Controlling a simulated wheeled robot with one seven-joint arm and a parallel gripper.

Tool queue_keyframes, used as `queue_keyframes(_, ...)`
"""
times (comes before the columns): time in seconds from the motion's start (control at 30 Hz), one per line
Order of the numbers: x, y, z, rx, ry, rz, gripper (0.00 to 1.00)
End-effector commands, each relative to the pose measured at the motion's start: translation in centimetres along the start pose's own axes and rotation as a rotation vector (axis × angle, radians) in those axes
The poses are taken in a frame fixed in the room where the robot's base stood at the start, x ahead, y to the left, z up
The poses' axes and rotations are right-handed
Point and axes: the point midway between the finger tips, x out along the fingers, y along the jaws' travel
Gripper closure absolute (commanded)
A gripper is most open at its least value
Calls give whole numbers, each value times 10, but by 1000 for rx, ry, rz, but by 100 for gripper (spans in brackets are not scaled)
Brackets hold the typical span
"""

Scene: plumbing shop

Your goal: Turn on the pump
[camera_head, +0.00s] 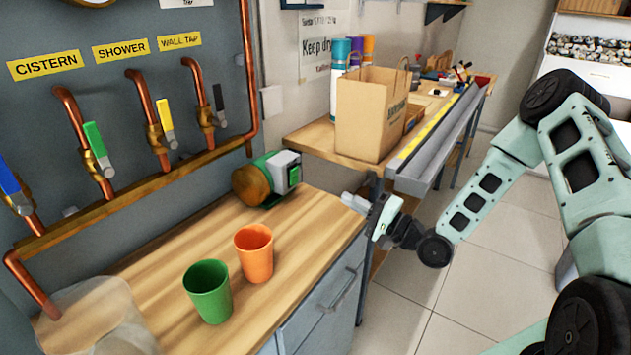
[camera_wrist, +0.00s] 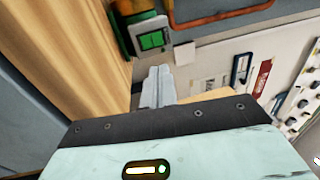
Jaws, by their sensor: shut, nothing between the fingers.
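The pump (camera_head: 265,180) has a copper-coloured round end, a green body and a grey box. It sits at the back of the wooden counter, against the wall panel. A green switch (camera_head: 293,176) is on the box's right face. In the wrist view the switch (camera_wrist: 152,40) shows as a green two-part rocker, just beyond the fingertips; I cannot tell its on or off position. My gripper (camera_head: 348,198) is shut and empty at the counter's right edge, to the right of the pump and apart from it. Its fingers (camera_wrist: 158,75) lie together in the wrist view.
A green cup (camera_head: 208,292) and an orange cup (camera_head: 254,254) stand on the counter in front of the pump. Copper pipes with coloured valve levers line the panel at left. A paper bag (camera_head: 370,115) stands on the bench behind. The counter between switch and gripper is clear.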

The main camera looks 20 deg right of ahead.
Motion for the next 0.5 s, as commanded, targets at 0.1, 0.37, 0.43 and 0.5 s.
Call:
queue_keyframes(0.1,11,-1,1,-1,-3,-1,100)
queue_keyframes(0.37,61,-2,1,-1,-4,-2,100)
queue_keyframes(0.43,75,-2,2,-2,-4,-1,100)
queue_keyframes(0.5,89,-2,1,-1,-3,-1,100)
